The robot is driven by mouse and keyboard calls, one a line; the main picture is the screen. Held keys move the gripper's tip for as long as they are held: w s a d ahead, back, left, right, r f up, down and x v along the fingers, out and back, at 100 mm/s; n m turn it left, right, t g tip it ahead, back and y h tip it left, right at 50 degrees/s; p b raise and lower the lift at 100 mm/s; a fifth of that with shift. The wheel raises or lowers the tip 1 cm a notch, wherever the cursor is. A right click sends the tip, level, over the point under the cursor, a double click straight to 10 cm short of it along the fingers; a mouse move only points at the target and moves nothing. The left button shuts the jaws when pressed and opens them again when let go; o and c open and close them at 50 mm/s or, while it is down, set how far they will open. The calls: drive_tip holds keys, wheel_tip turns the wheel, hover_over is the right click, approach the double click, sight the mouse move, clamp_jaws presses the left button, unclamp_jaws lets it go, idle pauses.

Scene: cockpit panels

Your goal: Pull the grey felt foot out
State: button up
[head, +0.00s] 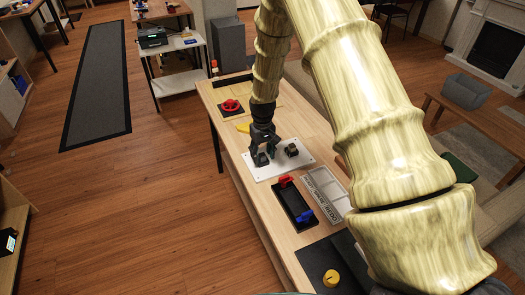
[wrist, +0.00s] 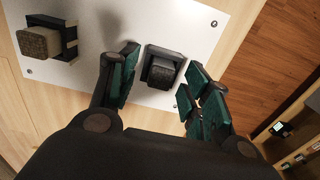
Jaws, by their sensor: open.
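A white plate (head: 279,167) on the long wooden table carries two dark blocks with felt-like tops. One grey-topped foot (wrist: 162,72) sits in a black square socket, between my fingers in the wrist view. The other (wrist: 40,43), with a rough grey-brown top and a pale side, stands in a black holder at the upper left; in the head view it is the block to the right (head: 292,150). My gripper (head: 264,152) points down over the plate's left part. Its green-padded fingers (wrist: 161,62) are open, one on each side of the nearer foot, with gaps visible.
A black tray with red and blue levers (head: 294,205) and a pale compartment tray (head: 325,190) lie nearer on the table. A red wheel (head: 231,105) and a yellow piece (head: 243,127) lie beyond the plate. The floor to the left is open.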

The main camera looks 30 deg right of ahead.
sight(262, 155)
drive_tip(key=shift+c, duration=0.2)
clamp_jaws()
drive_tip(key=shift+r, duration=0.1)
drive_tip(key=shift+r, duration=0.1)
drive_tip(key=shift+r+p, duration=2.05)
drive_tip(key=shift+r, duration=1)
